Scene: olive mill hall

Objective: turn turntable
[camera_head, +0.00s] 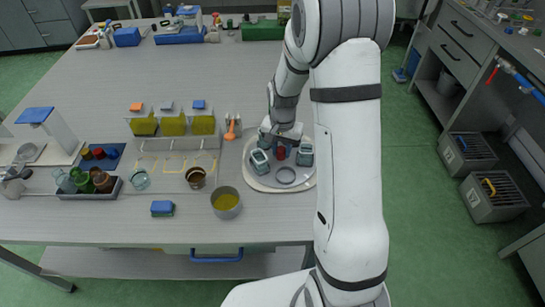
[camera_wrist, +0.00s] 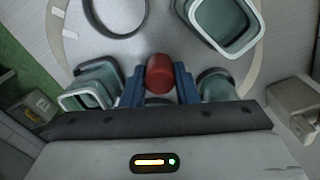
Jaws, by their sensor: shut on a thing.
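The turntable (camera_head: 260,180) is a round light-grey disc on the table, in front of my arm and partly hidden by it. Several grey-green square cups stand on it, one at the left (camera_head: 260,161) and one at the right (camera_head: 305,155). A flat ring (camera_head: 285,175) lies near its front. My gripper (camera_head: 281,152) is low over the disc, shut on a red knob (camera_wrist: 159,74) between its blue fingers. In the wrist view the disc (camera_wrist: 185,45) spreads around the fingers, with cups close on both sides. The knob's lower part is hard to see.
Three yellow-filled containers (camera_head: 173,125) stand on a rack left of the turntable. A metal pot with yellow liquid (camera_head: 226,203) and a blue sponge (camera_head: 162,208) are near the front edge. An orange-handled tool (camera_head: 231,130) stands close to the disc's left. The back middle of the table is clear.

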